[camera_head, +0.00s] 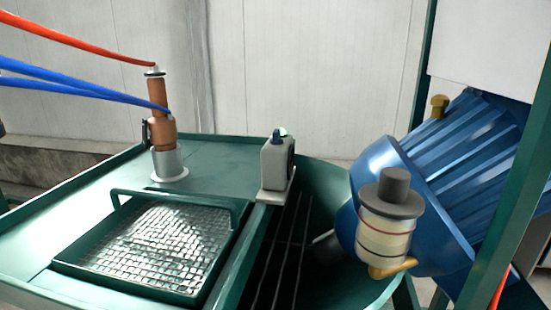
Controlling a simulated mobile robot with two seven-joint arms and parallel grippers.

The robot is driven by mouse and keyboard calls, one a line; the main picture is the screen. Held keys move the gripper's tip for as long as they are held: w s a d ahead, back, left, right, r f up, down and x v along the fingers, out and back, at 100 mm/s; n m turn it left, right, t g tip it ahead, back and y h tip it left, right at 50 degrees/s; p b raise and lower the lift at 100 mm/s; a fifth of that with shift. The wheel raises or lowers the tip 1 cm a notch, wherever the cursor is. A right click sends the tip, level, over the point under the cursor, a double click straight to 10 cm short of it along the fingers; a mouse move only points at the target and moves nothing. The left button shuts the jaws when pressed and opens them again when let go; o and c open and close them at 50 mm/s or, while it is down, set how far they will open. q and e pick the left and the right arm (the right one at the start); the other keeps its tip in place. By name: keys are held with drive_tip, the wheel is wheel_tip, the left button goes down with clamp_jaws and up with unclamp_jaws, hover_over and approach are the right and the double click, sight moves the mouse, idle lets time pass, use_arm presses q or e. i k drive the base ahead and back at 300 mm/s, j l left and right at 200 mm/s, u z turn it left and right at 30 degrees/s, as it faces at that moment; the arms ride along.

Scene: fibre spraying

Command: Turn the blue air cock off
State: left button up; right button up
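No part that is clearly a blue air cock can be made out. Two blue hoses (75,83) come in from the left and meet a copper-brown spray device (160,112), which stands upright in a grey holder (168,163) on the green bench. A small dark lever-like part is on the device's left side. Neither of my grippers is in view.
A red hose (80,44) reaches the top of the spray device. A wire-mesh tray (158,248) with a raised green handle lies in the front of the bench. A ribbed blue drum (455,160) and a grey-capped clear filter bowl (386,233) fill the right side.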

sight(277, 139)
drive_tip(key=k+j+u, duration=0.3)
drive_tip(key=j, duration=0.35)
drive_tip(key=k+j+u, duration=0.25)
drive_tip(key=j, duration=0.45)
drive_tip(key=k, duration=0.1)
